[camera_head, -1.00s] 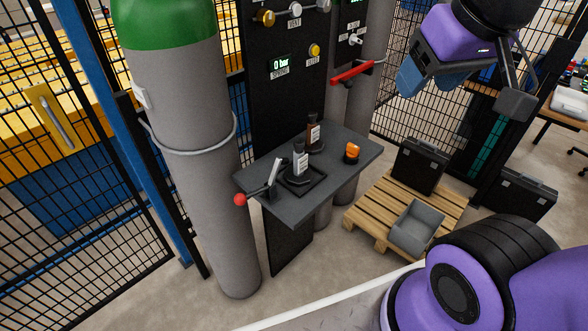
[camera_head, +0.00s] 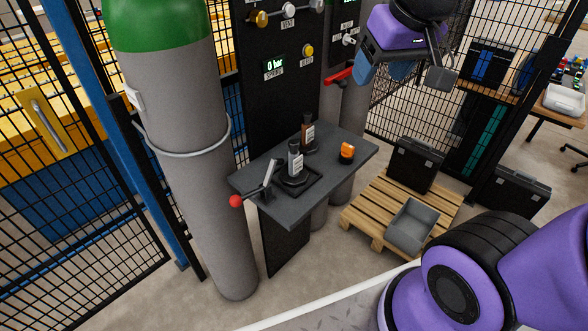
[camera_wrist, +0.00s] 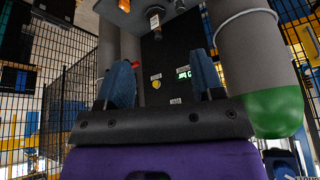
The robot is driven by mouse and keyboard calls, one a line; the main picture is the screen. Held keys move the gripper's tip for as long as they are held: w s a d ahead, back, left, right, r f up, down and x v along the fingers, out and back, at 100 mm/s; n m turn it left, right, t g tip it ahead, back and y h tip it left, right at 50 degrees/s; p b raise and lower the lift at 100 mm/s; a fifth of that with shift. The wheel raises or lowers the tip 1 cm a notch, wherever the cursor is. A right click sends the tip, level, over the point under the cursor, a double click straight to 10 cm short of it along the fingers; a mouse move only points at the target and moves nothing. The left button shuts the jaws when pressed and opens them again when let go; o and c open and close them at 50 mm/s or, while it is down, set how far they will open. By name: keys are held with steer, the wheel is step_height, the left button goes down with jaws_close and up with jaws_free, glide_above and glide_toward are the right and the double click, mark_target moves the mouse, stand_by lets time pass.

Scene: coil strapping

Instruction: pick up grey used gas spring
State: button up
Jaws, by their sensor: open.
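The grey gas spring (camera_head: 296,160) stands upright on a dark square plate (camera_head: 315,174) on the small dark table (camera_head: 335,165). A white label shows on its side, and a clamp lever with a red knob (camera_head: 236,201) is beside it. A second, brown spring-like cylinder (camera_head: 308,133) stands just behind it. My gripper (camera_head: 385,72) is high above and to the right of the table, apart from both cylinders. In the wrist view its two blue fingers (camera_wrist: 162,82) are spread with nothing between them.
A large grey gas cylinder with a green top (camera_head: 185,150) stands left of the table. A black control panel (camera_head: 285,90) with a red lever (camera_head: 340,76) rises behind. An orange object (camera_head: 347,150) sits at the table's right. A pallet (camera_head: 370,215) holds a grey bin (camera_head: 410,228).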

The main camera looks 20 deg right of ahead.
steer(key=w+a+f+g, duration=0.1)
steer(key=w+a+f, duration=0.2)
steer(key=w+f, duration=0.8)
glide_toward(294, 142)
steer(key=w, duration=0.1)
steer(key=shift+n+g, duration=0.3)
steer(key=shift+g, duration=0.1)
steer(key=x, duration=0.6)
steer(key=shift+w+a+f, duration=0.1)
steer(key=shift+w+f, duration=0.1)
steer(key=shift+f, duration=0.2)
steer(key=shift+x, duration=2.65)
steer(key=shift+s, duration=0.15)
jaws_close()
